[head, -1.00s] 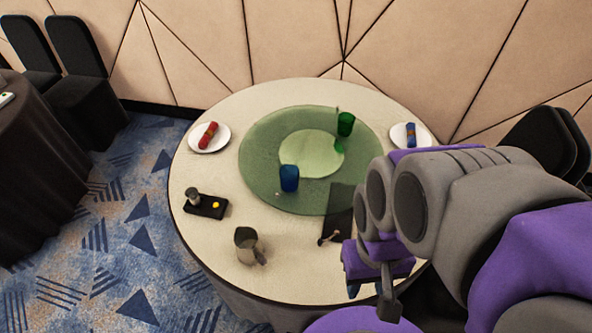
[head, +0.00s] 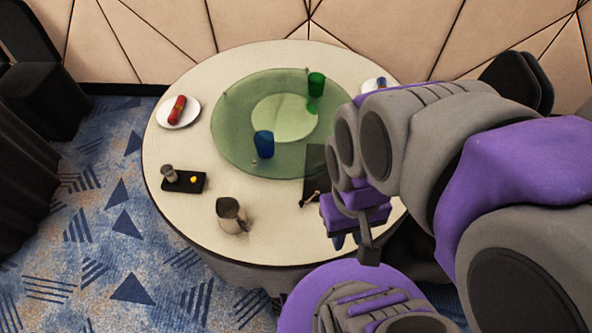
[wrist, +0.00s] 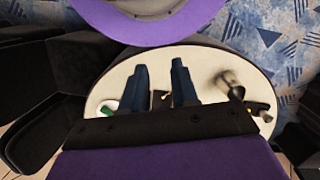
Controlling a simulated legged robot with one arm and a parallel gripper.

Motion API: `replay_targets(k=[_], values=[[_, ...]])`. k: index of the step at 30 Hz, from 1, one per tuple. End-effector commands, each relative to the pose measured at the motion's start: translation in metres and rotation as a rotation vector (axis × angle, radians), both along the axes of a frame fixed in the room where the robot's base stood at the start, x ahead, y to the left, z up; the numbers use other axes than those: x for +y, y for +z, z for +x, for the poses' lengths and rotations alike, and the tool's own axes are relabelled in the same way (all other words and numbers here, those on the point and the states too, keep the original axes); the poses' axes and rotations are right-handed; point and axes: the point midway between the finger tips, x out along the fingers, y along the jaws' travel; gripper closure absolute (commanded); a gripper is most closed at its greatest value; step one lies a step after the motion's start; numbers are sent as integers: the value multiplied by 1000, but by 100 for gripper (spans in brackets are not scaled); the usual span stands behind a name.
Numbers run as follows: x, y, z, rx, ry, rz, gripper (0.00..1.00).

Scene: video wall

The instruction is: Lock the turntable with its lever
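The turntable (head: 230,130) is a green, translucent disc with a paler centre on the round table. A dark plate (head: 314,178) sits at its near right edge. The small lever (head: 310,199), with a pale knob, lies at the plate's near end, just left of my gripper. My gripper (head: 346,242) hangs over the near right part of the table, apart from the lever. In the wrist view the two dark blue fingers of my gripper (wrist: 159,72) stand apart with a gap between them. A small dark piece shows between them, too small to identify.
A blue cup (head: 263,144) and a green cup (head: 316,85) stand on the turntable. A metal jug (head: 231,215), a black tray (head: 189,187) and a white plate (head: 165,118) are on the cream table (head: 185,230). Chairs stand at left and right.

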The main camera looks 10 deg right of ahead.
Motion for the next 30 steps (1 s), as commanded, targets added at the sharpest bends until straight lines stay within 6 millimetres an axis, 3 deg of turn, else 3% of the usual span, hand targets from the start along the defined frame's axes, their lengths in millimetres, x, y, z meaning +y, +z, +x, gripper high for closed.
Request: replay_targets(k=[9,30], values=[[-3,0,36,17,9,-13,100],[-7,-27,147,72,82,-59,100]])
